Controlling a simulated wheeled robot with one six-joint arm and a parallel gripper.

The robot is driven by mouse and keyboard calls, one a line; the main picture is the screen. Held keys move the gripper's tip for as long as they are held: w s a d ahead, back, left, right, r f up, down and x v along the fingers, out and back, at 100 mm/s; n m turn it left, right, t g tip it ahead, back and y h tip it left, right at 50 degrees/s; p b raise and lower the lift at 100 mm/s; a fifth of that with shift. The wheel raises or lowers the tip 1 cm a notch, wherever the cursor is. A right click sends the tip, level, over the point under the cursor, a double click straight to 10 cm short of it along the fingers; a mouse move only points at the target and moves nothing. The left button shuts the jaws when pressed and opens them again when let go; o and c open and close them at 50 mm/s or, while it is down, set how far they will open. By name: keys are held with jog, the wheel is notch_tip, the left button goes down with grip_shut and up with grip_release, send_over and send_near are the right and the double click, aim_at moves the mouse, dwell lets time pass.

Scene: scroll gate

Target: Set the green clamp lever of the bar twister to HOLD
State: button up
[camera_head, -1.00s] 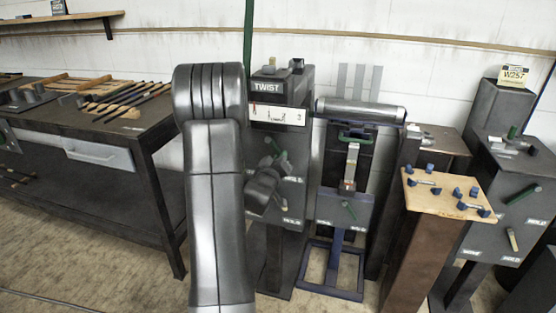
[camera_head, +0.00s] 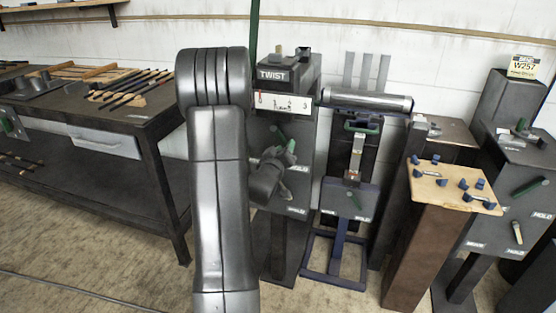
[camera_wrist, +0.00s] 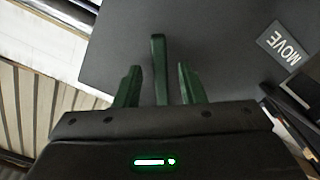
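The bar twister (camera_head: 287,72) is a dark grey post with a TWIST label, behind my arm in the head view. Narrow gaps show between the lever and both fingers. A MOVE label (camera_wrist: 283,45) is on the grey plate to the right. My arm hides part of the twister, and its small lower labels are too blurred to read surely.
Right of the twister stands a blue-framed machine (camera_head: 350,195) with its own green levers. Further right are a wood-topped pedestal (camera_head: 425,240) and a grey machine (camera_head: 525,175) with a W257 sign. A dark workbench (camera_head: 150,120) with rods stands left.

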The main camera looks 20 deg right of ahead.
jog(key=v, duration=1.2)
jog(key=shift+s+a, duration=0.2)
jog(key=shift+s, duration=0.05)
jog(key=x, duration=1.3)
jog(key=shift+w+d, duration=0.2)
jog(key=shift+w, duration=0.15)
jog(key=shift+w+a+f+m, duration=0.15)
jog(key=shift+a+m, duration=0.05)
jog(key=shift+m, duration=0.35)
jog(key=shift+w+a+f+m, duration=0.15)
jog(key=shift+a+m, duration=0.1)
jog(key=shift+m, duration=0.3)
dwell(0.4)
jog(key=shift+a, duration=0.1)
